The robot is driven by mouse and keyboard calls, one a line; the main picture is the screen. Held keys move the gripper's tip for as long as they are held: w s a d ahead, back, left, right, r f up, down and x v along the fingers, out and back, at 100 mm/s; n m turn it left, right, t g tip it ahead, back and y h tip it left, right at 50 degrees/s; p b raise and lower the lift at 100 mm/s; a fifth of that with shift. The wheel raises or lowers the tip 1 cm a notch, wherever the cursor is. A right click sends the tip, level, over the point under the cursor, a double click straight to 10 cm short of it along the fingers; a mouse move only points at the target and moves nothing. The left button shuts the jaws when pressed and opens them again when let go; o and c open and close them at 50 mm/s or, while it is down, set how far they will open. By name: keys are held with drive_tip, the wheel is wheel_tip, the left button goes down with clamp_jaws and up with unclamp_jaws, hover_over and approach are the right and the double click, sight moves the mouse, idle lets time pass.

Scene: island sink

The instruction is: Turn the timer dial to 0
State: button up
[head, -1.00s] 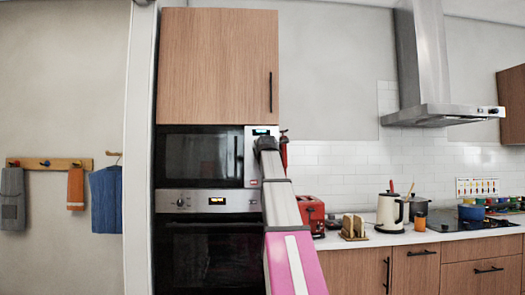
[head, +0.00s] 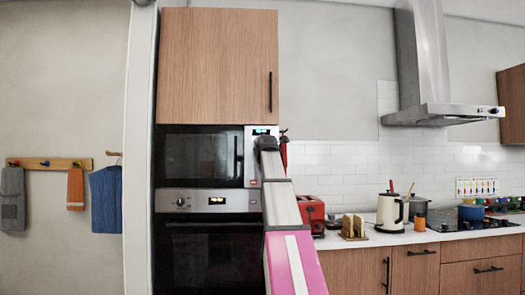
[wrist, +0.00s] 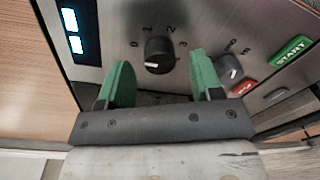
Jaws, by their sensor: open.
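The dial (wrist: 159,55) is a round black knob in the wrist view, with the numbers 0, 1, 2 and 3 around it. Its white mark shows at its lower left, away from the 0 at its left. My gripper (wrist: 160,62) is open, with one green finger on each side of the dial in the picture. Gaps show between the dial and both fingers; I cannot tell how far the fingertips are from the panel. In the head view, my arm hides the dial and most of the control panel of the microwave (head: 198,157).
On the panel are a second black knob (wrist: 228,68), a green START button (wrist: 290,50), a red button (wrist: 243,87) and a lit blue display (wrist: 72,32). The oven (head: 209,240) is below the microwave. A red toaster (head: 311,212) stands on the counter at right.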

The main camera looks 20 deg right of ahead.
drive_tip(key=v, duration=1)
drive_tip(key=w+a+f+m+g+y, duration=0.1)
drive_tip(key=a+f+m+g, duration=0.15)
drive_tip(key=f, duration=1.25)
drive_tip(key=a+f+m+g+y, duration=0.15)
drive_tip(key=a+f+m, duration=0.25)
drive_tip(key=f, duration=1)
drive_tip(key=w+a+f+m+g+y, duration=0.1)
drive_tip(key=a+f+m+g, duration=0.2)
drive_tip(key=f, duration=1.2)
drive_tip(key=s+a+f+m+g, duration=0.3)
drive_tip(key=s+f, duration=0.5)
drive_tip(key=f, duration=0.4)
drive_tip(key=s+a+f+m+g, duration=0.3)
drive_tip(key=s+f, duration=0.5)
drive_tip(key=f, duration=0.4)
drive_tip(key=s+a+f+m+g+y, duration=0.1)
drive_tip(key=s+a+f+m+g, duration=0.2)
drive_tip(key=s+f, duration=0.6)
wheel_tip(320, 180, down, 4)
drive_tip(key=shift+a+r+m+g, duration=0.2)
drive_tip(key=shift+a+m+g, duration=0.2)
drive_tip(key=shift+a+m, duration=0.65)
